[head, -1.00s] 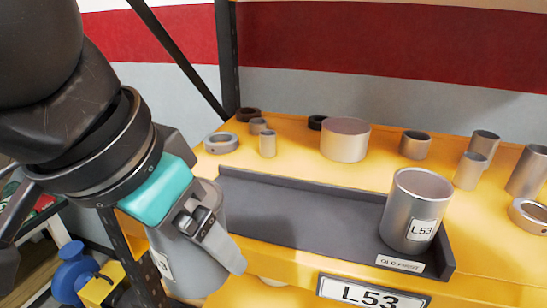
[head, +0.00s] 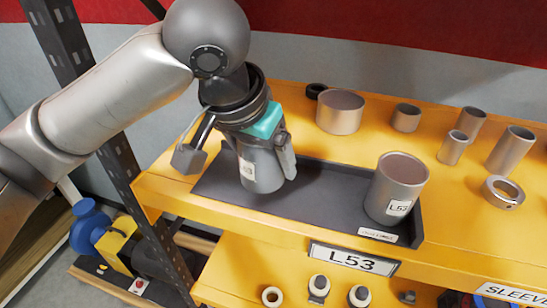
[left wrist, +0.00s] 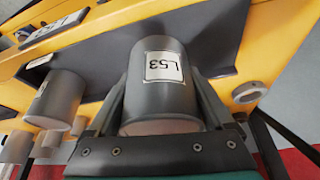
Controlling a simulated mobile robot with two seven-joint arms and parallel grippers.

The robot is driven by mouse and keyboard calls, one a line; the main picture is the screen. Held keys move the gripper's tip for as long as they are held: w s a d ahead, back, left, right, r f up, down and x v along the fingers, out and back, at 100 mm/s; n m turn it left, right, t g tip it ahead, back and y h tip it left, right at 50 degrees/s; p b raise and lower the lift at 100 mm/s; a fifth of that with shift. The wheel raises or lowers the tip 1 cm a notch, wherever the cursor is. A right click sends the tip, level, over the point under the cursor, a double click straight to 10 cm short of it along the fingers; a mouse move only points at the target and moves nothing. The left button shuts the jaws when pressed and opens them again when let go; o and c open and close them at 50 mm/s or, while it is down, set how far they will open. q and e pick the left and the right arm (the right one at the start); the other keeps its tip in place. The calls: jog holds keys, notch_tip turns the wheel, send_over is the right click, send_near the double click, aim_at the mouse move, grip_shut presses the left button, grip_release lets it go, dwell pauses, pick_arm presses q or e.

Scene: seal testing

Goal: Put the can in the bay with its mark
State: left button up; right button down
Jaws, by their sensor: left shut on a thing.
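My left gripper (head: 266,150) is shut on a grey metal can (head: 262,174) with a white label. In the left wrist view, the held can (left wrist: 158,105) sits between the two fingers and its label reads L53. The can is upright over the left part of a dark grey bay tray (head: 325,205); I cannot tell whether its base touches the tray floor. A sign reading L53 (head: 354,258) is on the shelf edge below the bay. A second can marked L53 (head: 396,188) stands in the bay's right end. My right gripper is not in view.
Several metal rings and sleeves (head: 340,112) stand on the yellow shelf (head: 385,145) behind and right of the bay. A small label (head: 378,235) is on the bay's front right lip. The bay floor between the two cans is clear. A black post (head: 120,160) stands left.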

pick_arm(q)
jog(key=shift+w+d, duration=0.4)
jog(key=shift+w, duration=0.2)
jog(key=shift+w+d, duration=0.35)
jog(key=shift+w, duration=0.25)
jog(key=shift+f+p, duration=0.35)
jog(key=shift+f, duration=1.35)
jog(key=shift+f, duration=0.1)
jog(key=o, duration=1.5)
jog(key=shift+f, duration=0.1)
jog(key=v, duration=1.2)
jog(key=shift+a, duration=0.1)
